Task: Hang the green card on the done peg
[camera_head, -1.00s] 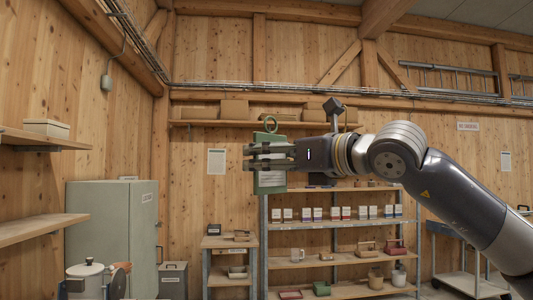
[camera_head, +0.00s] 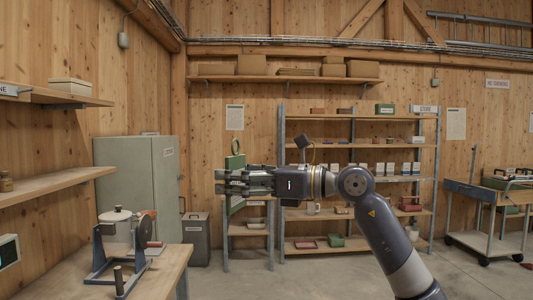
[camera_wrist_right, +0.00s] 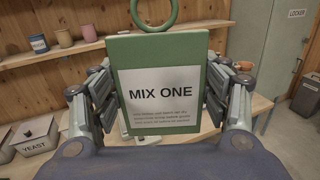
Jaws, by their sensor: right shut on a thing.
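The green card (camera_wrist_right: 165,47) is upright between the fingers of my right gripper (camera_wrist_right: 162,95). It has a ring (camera_wrist_right: 154,10) at its top and a white label reading "MIX ONE". In the head view my right gripper (camera_head: 243,181) is shut on the green card (camera_head: 235,162), whose ring and upper part rise above the fingers. The fingers hide the card's middle there. The card is held in the air, left of the picture's middle. I do not make out the done peg in these views. My left gripper is not in view.
A bench (camera_head: 163,275) with a pot-like mixer (camera_head: 117,233) stands at the lower left. Wall shelves (camera_head: 60,187) are on the left wall. A grey locker (camera_head: 125,174) and a storage rack (camera_head: 360,243) stand behind. A wheeled cart (camera_head: 489,244) is at the right. Floor is open at the lower right.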

